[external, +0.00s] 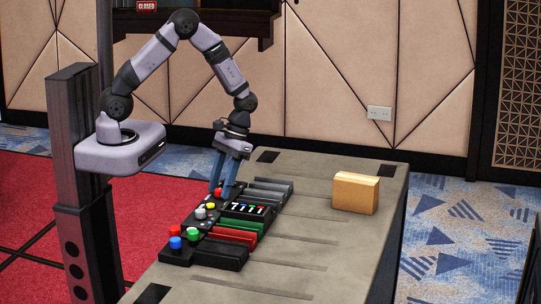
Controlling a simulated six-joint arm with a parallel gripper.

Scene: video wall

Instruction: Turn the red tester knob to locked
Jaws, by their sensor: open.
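A row of black panel modules (218,257) with coloured knobs lies along the left edge of the grey table. One small red knob (217,192) shows at the fingertips of my gripper. Another red knob (175,231) is on the nearest module, beside a blue one (175,243) and a green one (193,233). I cannot tell from labels which red one is the tester knob, nor its setting. My gripper (222,190) points down with blue fingers apart, over the far part of the row. The fingers partly hide the far red knob; contact cannot be told.
The grey table (330,235) is mostly clear to the right of the modules. A tan wooden block (355,193) stands at the right. Grey, green and red bars lie beside the panels. A dark post stands left of the table.

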